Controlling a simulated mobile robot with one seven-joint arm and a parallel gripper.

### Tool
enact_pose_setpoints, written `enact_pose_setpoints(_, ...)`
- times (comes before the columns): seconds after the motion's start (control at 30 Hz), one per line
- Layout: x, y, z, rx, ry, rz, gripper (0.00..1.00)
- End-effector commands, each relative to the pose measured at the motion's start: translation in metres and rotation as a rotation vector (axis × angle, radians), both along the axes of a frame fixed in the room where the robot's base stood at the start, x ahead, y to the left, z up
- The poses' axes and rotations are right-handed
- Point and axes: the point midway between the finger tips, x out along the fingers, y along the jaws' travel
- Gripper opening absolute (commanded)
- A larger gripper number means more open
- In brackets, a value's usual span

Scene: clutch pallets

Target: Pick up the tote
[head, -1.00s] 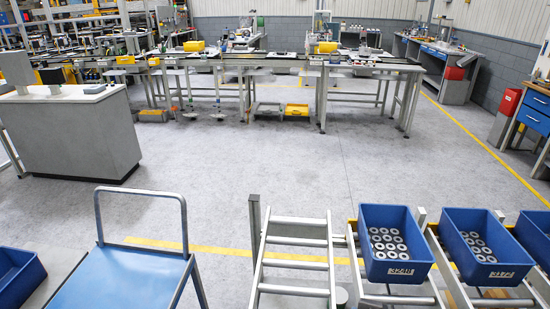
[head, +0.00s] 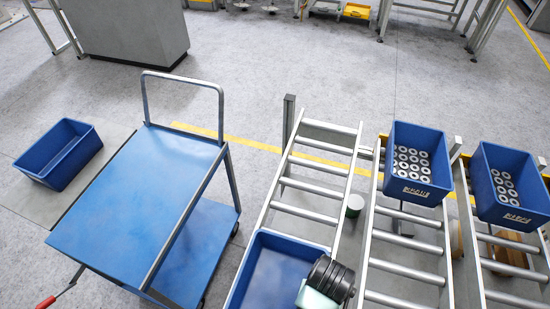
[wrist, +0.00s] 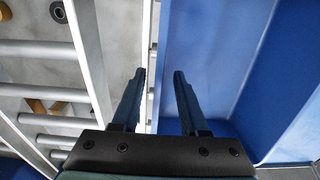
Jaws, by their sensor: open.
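A blue tote (head: 257,242) sits on the left roller lane at the bottom of the head view, partly cut off by the frame. The inside that shows looks empty. My wrist covers its right side there, and the fingertips are hidden. In the wrist view my gripper (wrist: 161,78) is open, with two dark fingers apart. The tote (wrist: 215,60) fills the right half of that view. Its near wall lies between the fingers in the picture, one finger over the inside and one outside. I cannot tell whether either finger touches it.
Two blue totes with grey rings, one in the middle (head: 419,137) and one at right (head: 513,162), stand on neighbouring roller lanes. A blue-topped cart (head: 140,195) stands left of the lanes. Another blue tote (head: 60,155) lies beyond it on a grey surface.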

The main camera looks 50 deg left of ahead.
Motion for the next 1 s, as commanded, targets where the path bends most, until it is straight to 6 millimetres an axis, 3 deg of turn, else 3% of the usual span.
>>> enact_pose_setpoints(0.3,-0.006,-0.001,-0.042,0.000,0.002,0.000,0.44)
enact_pose_setpoints(0.57,-0.006,-0.001,-0.045,0.001,-0.001,0.000,0.44)
enact_pose_setpoints(0.83,-0.006,-0.001,-0.044,0.001,-0.001,0.000,0.00)
enact_pose_setpoints(1.0,-0.006,-0.001,-0.045,0.000,0.000,0.000,0.00)
